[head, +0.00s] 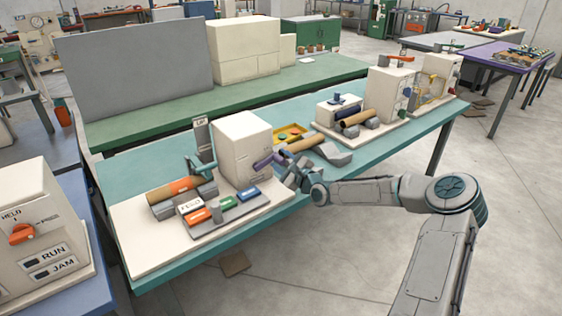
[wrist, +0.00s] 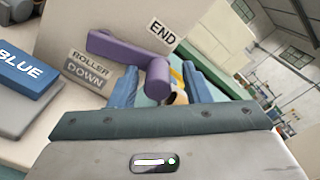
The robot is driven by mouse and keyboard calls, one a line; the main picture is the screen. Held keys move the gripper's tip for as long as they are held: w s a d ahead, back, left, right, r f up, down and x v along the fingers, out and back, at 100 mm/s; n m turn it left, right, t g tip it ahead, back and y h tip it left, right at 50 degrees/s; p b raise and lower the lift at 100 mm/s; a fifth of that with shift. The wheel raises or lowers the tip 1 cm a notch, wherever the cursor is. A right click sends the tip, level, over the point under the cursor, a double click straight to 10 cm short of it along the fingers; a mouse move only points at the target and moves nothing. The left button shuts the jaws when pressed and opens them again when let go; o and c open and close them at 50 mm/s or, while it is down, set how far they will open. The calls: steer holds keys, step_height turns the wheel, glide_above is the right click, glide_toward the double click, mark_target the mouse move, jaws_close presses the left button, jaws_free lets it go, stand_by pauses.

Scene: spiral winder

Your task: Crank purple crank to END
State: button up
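The purple crank (head: 264,160) sticks out from the right side of the cream box (head: 240,145) on the near bench. In the wrist view the crank (wrist: 120,50) has its arm running right from its hub to a round handle below the END label (wrist: 162,36). A ROLLER DOWN label (wrist: 88,68) lies below the hub. My gripper (head: 288,172) is at the crank. In the wrist view its two blue fingers (wrist: 160,85) are apart, with the handle showing between them and gaps on both sides. I cannot tell whether either finger touches it.
A button panel with a BLUE block (wrist: 28,72) stands left of the crank. A roll with an orange band (head: 180,188) lies at the left on the same base. A brown tube (head: 302,143) and a yellow tray (head: 290,132) lie behind my gripper. Open floor is in front.

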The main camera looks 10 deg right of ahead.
steer(key=b+v, duration=0.1)
steer(key=v, duration=1.2)
steer(key=shift+s+d, duration=0.2)
steer(key=shift+s, duration=0.1)
